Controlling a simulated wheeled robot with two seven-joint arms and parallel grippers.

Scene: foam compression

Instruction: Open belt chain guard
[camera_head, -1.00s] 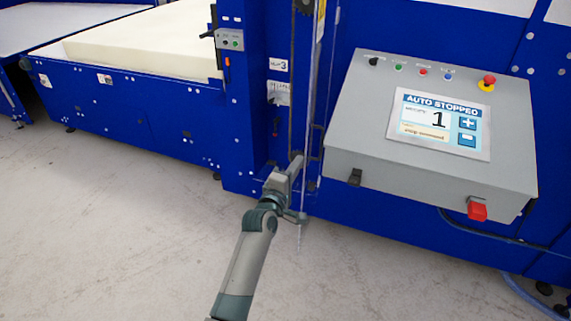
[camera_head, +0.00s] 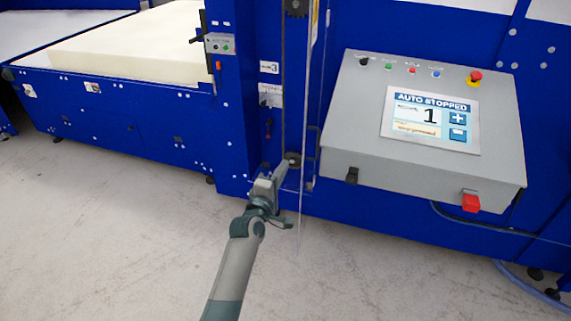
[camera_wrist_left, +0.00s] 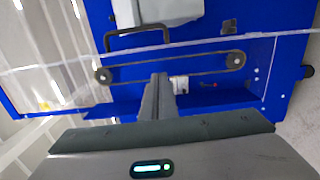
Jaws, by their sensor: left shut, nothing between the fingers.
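The chain guard (camera_head: 303,195) is a clear panel, seen as a thin, nearly edge-on upright strip in the head view. It looks turned out from the machine, but how far is unclear. Behind it, the dark chain (camera_head: 284,95) runs down to a lower sprocket (camera_head: 292,158); the chain also shows in the wrist view (camera_wrist_left: 170,76). My left gripper (camera_head: 283,168) is shut and empty, beside the panel and in front of the lower sprocket. Its fingers show in the wrist view (camera_wrist_left: 159,80). A black handle (camera_wrist_left: 138,33) shows beyond them. My right gripper is not in view.
A grey control box (camera_head: 420,130) with a lit screen juts out right of the guard. A blue machine frame (camera_head: 235,110) stands at the left, with a cream foam block (camera_head: 130,42) on its bed. The concrete floor (camera_head: 130,240) in front is clear.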

